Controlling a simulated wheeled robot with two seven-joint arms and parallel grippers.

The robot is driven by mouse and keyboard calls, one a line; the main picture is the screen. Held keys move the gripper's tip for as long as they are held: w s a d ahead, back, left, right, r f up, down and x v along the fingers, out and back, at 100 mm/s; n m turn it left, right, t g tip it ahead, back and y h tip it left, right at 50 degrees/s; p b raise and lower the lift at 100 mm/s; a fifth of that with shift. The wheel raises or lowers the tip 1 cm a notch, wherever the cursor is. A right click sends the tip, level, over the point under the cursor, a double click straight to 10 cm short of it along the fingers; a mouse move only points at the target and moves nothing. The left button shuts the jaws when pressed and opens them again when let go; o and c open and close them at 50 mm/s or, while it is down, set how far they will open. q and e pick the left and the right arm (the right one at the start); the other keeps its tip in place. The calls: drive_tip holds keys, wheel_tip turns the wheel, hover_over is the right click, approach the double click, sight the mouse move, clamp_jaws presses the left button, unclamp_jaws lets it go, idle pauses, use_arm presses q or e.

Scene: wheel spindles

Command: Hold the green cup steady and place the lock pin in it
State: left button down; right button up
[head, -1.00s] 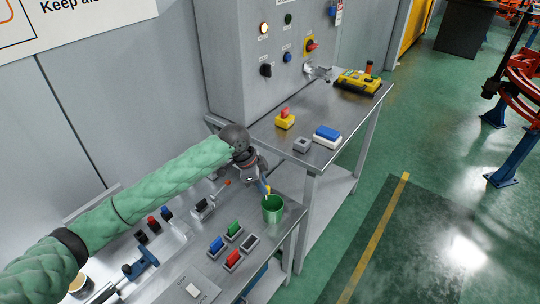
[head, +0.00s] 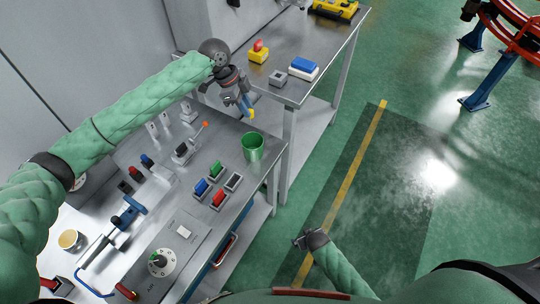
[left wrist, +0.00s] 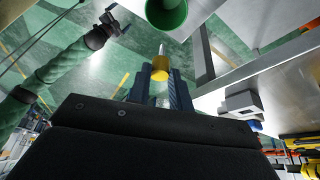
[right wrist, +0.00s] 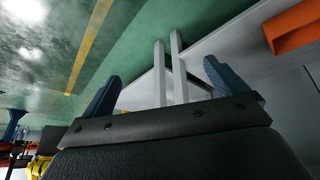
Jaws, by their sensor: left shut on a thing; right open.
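The green cup (head: 253,148) stands upright on the grey workbench (head: 222,145) near its right edge. In the left wrist view the cup (left wrist: 167,14) is at the top, with its open mouth showing. My left gripper (head: 246,105) is shut on the lock pin (left wrist: 160,67), which has a yellow part and a pale metal tip. The pin (head: 251,113) is held above the cup, apart from its rim. My right gripper (head: 300,240) is open and empty, low over the floor to the right of the bench. Its spread fingers (right wrist: 160,88) show in the right wrist view.
A blue clamp-like tool (head: 125,215) and a round dial (head: 162,262) are further left. A second table (head: 300,88) stands behind.

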drive_tip(key=w+a+r+n+t+y, duration=0.1)
drive_tip(key=w+a+r+t, duration=0.1)
drive_tip(key=w+r, duration=0.5)
drive_tip(key=w+a+r+n+t, duration=0.15)
drive_tip(key=w+r, duration=0.35)
drive_tip(key=r, duration=0.5)
wheel_tip(320, 180, up, 21)
drive_tip(key=t+y, duration=0.2)
drive_tip(key=y, duration=0.3)
hover_over(248, 143)
drive_tip(key=s+d, duration=0.7)
drive_tip(key=s, duration=0.5)
drive_tip(key=x, duration=1.1)
drive_tip(key=shift+w+f, duration=0.3)
drive_tip(key=shift+f, duration=0.05)
drive_tip(key=c, duration=1)
use_arm(q)
wheel_tip(248, 143, down, 12)
drive_tip(key=shift+f, duration=0.2)
use_arm(e)
drive_tip(key=shift+c, duration=0.3)
